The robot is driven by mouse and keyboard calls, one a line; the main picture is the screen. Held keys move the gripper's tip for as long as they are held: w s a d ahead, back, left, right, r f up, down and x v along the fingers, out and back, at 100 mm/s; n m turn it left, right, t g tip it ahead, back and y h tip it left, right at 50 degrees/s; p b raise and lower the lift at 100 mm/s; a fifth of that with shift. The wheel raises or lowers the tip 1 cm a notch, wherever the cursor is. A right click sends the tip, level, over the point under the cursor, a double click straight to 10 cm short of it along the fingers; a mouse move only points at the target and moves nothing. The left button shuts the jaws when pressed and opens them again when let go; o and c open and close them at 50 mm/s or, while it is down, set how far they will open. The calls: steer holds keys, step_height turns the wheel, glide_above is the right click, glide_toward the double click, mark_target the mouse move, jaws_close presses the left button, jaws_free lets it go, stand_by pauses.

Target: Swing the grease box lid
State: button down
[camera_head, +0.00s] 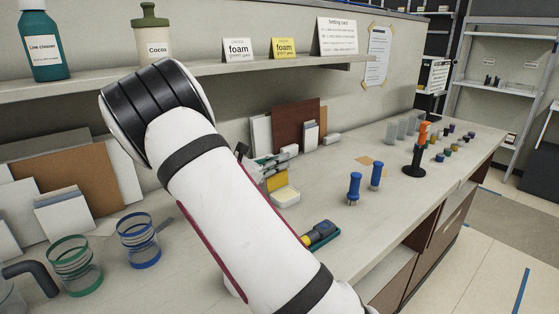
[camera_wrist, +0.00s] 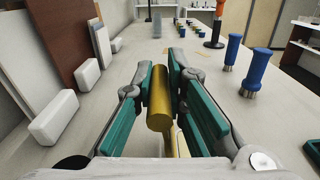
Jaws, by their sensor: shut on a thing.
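My gripper (camera_wrist: 157,92) has its teal-padded fingers closed on a yellow rounded piece (camera_wrist: 159,104) in the wrist view. In the head view the same yellow piece (camera_head: 277,181) stands just above and behind a small cream box (camera_head: 285,196) on the counter. The cream surface below the yellow piece (camera_wrist: 180,146) shows only partly in the wrist view. I cannot tell for certain that the yellow piece is the grease box lid, or how it joins the box. My white arm hides part of this area in the head view.
Two blue-handled tools (camera_head: 354,188) stand upright to the right. Banded glasses (camera_head: 139,243) stand at the left. White blocks (camera_wrist: 55,117) and leaning boards (camera_wrist: 58,50) line the left side in the wrist view.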

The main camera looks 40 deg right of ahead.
steer(key=c, duration=1.6)
jaws_free()
steer(key=shift+w, duration=0.15)
steer(key=shift+a, duration=0.1)
steer(key=a, duration=0.7)
steer(key=shift+a, duration=0.25)
